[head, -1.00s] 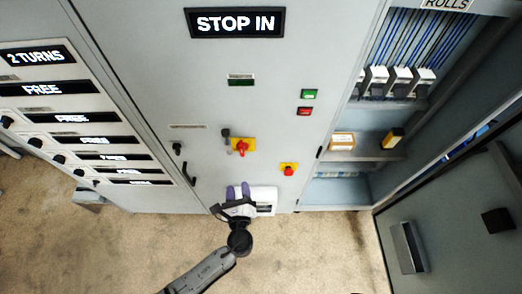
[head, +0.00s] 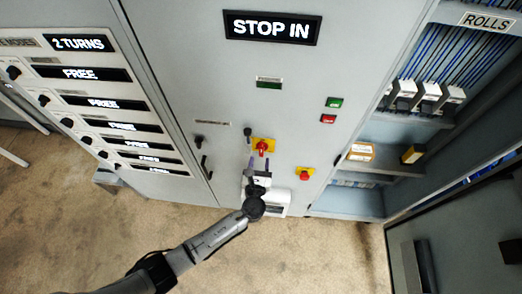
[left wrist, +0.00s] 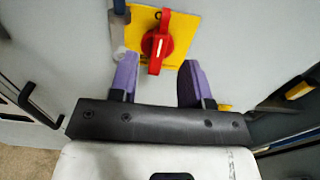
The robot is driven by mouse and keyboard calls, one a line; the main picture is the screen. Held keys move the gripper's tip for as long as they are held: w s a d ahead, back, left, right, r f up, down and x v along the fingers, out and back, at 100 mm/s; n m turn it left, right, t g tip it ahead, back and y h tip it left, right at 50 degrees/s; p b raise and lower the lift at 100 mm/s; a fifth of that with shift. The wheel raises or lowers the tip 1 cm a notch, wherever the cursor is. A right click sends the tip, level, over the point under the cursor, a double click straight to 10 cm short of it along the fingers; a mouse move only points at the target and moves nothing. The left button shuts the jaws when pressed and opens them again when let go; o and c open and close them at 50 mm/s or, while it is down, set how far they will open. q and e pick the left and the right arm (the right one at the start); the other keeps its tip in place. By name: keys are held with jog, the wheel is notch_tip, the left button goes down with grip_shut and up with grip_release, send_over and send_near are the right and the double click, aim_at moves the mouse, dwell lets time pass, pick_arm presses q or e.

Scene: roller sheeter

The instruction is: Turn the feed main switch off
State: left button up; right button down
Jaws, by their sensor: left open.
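A red rotary switch (head: 262,147) on a yellow plate sits on the grey cabinet front. It shows large in the left wrist view (left wrist: 157,45), its red handle standing close to upright in the picture. Which label it carries cannot be read. My left gripper (head: 260,162) is just below it in the head view, its purple fingers pointing at the panel. In the left wrist view, the fingers (left wrist: 158,78) are open, apart on either side below the handle, with nothing between them. My right gripper is not in view.
A red button on a yellow plate (head: 304,174) is to the lower right. Green (head: 334,102) and red (head: 328,119) buttons sit above it. A lit display (head: 271,28) reads "STOP IN". A black door handle (head: 206,168) is at left. An open cabinet (head: 375,200) is at right.

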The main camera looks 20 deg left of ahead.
aim_at(261, 150)
pick_arm(q)
jog(key=shift+x, duration=2.2)
jog(key=shift+c, duration=0.4)
grip_shut()
